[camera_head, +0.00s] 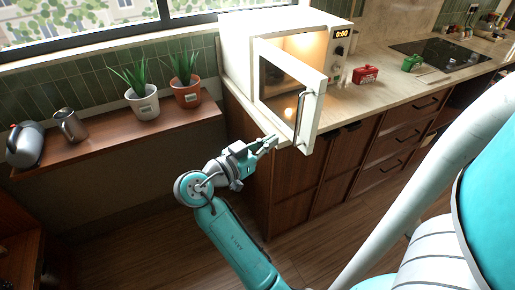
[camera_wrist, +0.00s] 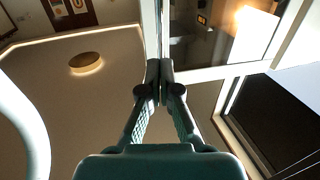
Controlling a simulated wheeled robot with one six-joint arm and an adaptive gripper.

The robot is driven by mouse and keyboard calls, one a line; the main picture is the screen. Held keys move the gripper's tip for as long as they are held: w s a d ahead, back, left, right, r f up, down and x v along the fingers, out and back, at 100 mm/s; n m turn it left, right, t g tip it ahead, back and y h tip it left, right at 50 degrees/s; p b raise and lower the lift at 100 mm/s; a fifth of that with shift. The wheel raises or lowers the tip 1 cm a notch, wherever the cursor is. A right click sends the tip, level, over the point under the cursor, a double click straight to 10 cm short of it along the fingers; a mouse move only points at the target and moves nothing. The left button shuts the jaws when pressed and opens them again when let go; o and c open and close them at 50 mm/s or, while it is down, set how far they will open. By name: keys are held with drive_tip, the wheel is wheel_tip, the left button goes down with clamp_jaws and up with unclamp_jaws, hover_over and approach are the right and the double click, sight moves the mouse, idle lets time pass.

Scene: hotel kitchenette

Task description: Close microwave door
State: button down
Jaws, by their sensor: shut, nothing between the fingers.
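The white microwave (camera_head: 240,45) stands on the counter with its light on and its display lit. Its door (camera_head: 288,88) is swung open toward me, with a dark window and a metal handle (camera_head: 301,115) near its free edge. My gripper (camera_head: 273,141) is shut and empty, just left of the door's lower part and near the counter's front edge. In the wrist view my fingertips (camera_wrist: 163,68) are together, close to the white door frame (camera_wrist: 212,73). I cannot tell whether they touch it.
A red box (camera_head: 365,75) and a green one (camera_head: 411,63) sit on the counter right of the microwave, before the dark hob (camera_head: 445,55). Two potted plants, a kettle (camera_head: 25,145) and a metal jug (camera_head: 70,125) stand on the left shelf. The floor before the cabinets looks clear.

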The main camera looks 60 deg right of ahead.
sight(296, 126)
drive_tip(key=x, duration=0.7)
drive_tip(key=shift+d, duration=0.2)
